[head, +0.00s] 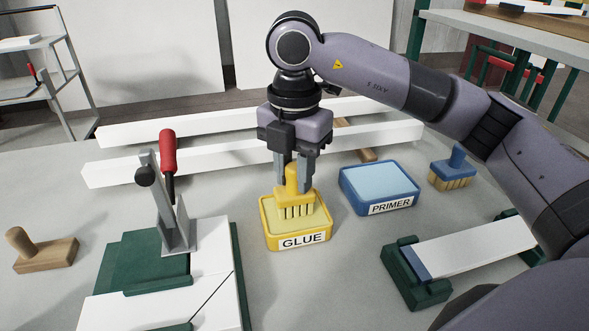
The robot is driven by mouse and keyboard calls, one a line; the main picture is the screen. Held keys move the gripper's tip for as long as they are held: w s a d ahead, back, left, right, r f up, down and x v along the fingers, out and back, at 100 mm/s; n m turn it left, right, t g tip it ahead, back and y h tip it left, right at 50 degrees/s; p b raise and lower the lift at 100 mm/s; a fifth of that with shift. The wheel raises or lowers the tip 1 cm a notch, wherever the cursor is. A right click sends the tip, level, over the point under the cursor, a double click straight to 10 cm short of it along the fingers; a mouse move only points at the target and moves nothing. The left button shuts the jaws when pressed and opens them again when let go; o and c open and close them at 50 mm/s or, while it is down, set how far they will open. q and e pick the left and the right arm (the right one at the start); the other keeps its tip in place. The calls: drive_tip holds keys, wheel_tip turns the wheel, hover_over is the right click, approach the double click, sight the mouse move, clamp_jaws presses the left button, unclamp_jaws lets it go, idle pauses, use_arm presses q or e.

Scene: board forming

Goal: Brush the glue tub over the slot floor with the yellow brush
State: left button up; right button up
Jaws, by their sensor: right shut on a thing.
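The yellow brush (292,198) is upright in my right gripper (293,180), whose two fingers are shut on its handle. Its bristles point down over the pale yellow face of the yellow glue tub (267,232), labelled GLUE. The bristle tips look at or just above that face; I cannot tell if they touch. No slot floor can be made out clearly; a thin dark line crosses the white board (212,262) in the green fixture (112,270) at lower left. My left gripper is not in view.
A toggle clamp with a red handle (168,152) rises from the fixture, left of the tub. A blue PRIMER tub (362,202) and blue brush (452,168) stand right. A white bar (475,247) spans green blocks. White rails lie behind. A wooden-handled tool (45,254) lies left.

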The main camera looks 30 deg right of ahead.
drive_tip(key=shift+r+p, duration=2.45)
drive_tip(key=shift+r, duration=1.05)
